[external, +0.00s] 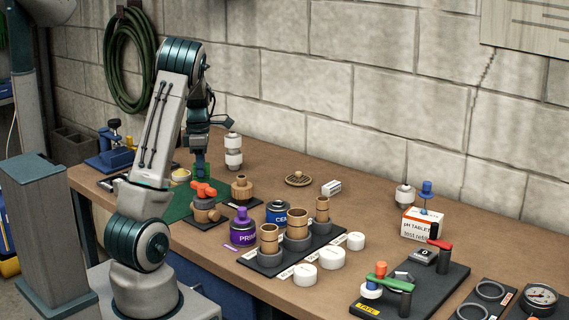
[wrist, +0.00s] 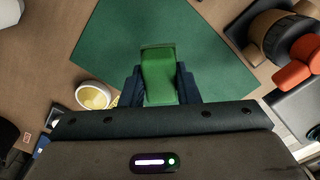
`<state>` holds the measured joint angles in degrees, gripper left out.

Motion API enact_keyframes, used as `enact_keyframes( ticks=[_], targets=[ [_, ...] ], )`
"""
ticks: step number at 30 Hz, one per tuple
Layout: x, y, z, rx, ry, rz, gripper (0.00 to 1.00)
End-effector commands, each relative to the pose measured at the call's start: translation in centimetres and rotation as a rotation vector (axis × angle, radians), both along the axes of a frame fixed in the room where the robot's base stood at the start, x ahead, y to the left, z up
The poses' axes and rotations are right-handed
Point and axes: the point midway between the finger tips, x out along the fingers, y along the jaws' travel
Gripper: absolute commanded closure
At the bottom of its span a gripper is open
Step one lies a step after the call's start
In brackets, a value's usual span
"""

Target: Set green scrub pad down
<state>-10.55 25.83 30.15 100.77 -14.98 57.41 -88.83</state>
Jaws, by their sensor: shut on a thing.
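The green scrub pad (wrist: 158,75) is a bright green block in the wrist view. My gripper (wrist: 160,85) is shut on it, with one dark finger on each side. Below the pad in that view lies a dark green mat (wrist: 115,40) on the brown bench. In the external view my gripper (external: 200,168) points down over the green mat (external: 182,207), near its far end. The pad cannot be made out clearly there. I cannot tell whether the pad touches the mat.
A white dish with yellow contents (wrist: 93,95) stands just left of the mat. A valve with an orange handle (external: 203,190) stands near the mat's right side. A purple primer can (external: 241,228) and a black rack of brass fittings (external: 265,260) are farther right. Bare mat surrounds my gripper.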

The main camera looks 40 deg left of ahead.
Motion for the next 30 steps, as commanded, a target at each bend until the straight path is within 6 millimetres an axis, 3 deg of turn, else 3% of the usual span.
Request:
enact_keyframes(
  ticks=[3,8,15,26,27,29,30],
  targets=[
    [0.0,1.2,-0.7,-0.001,0.001,0.0,0.93],
    [0.0,1.5,-1.5,-0.002,0.001,-0.002,0.93],
    [0.0,1.5,-4.8,-0.002,0.002,-0.001,0.93],
    [0.0,1.5,-5.3,-0.001,0.0,-0.002,0.93],
    [0.0,1.5,-5.3,-0.001,0.0,-0.002,0.69],
    [0.0,1.5,-5.3,-0.001,-0.001,-0.002,0.52],
    [0.0,1.5,-5.3,-0.001,-0.001,-0.002,0.5]
  ],
)
